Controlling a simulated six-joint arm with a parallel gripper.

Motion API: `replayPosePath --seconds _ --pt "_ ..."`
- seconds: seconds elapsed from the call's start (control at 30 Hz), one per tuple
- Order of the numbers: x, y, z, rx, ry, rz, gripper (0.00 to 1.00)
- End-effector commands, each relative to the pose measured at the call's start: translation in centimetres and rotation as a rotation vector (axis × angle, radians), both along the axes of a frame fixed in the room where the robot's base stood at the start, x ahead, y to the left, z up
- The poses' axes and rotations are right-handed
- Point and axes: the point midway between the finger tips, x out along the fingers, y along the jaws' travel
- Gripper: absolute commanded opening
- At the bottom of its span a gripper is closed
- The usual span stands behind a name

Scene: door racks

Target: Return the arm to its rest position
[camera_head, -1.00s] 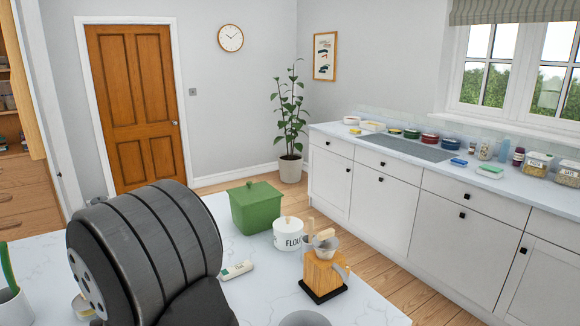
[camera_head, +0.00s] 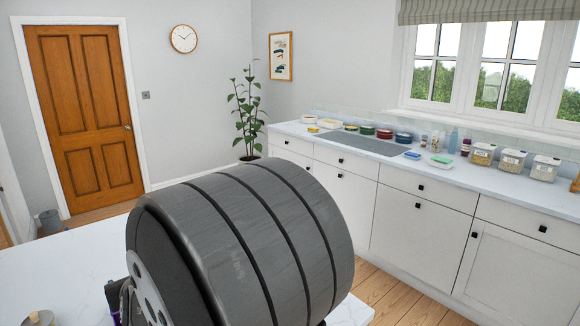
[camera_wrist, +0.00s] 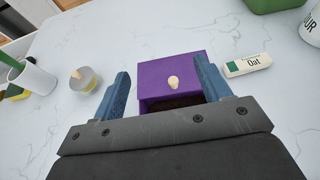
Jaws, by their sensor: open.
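My gripper (camera_wrist: 161,70) shows in the wrist view with its two blue fingers spread apart and nothing held between them. It is above the white marble worktop (camera_wrist: 145,38). A purple box (camera_wrist: 190,68) with a cream knob (camera_wrist: 173,82) lies beyond and between the fingers in the picture. A dark brown inside shows at its near side. Whether the fingers touch the box I cannot tell. In the head view my large grey arm link fills the lower middle and hides most of the worktop; the gripper does not show there.
The head view shows a long counter (camera_head: 440,160) with jars at right.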

Motion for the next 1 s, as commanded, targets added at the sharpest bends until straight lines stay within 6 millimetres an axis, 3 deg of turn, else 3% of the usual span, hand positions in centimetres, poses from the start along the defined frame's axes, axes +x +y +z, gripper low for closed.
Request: replayPosePath --seconds 0.33,1.0 --pt "4.2 -4.6 3.8 -0.007 -0.007 -0.065 0.7" --pt "3.6 -2.1 4.6 -0.007 -0.004 -0.08 0.7"
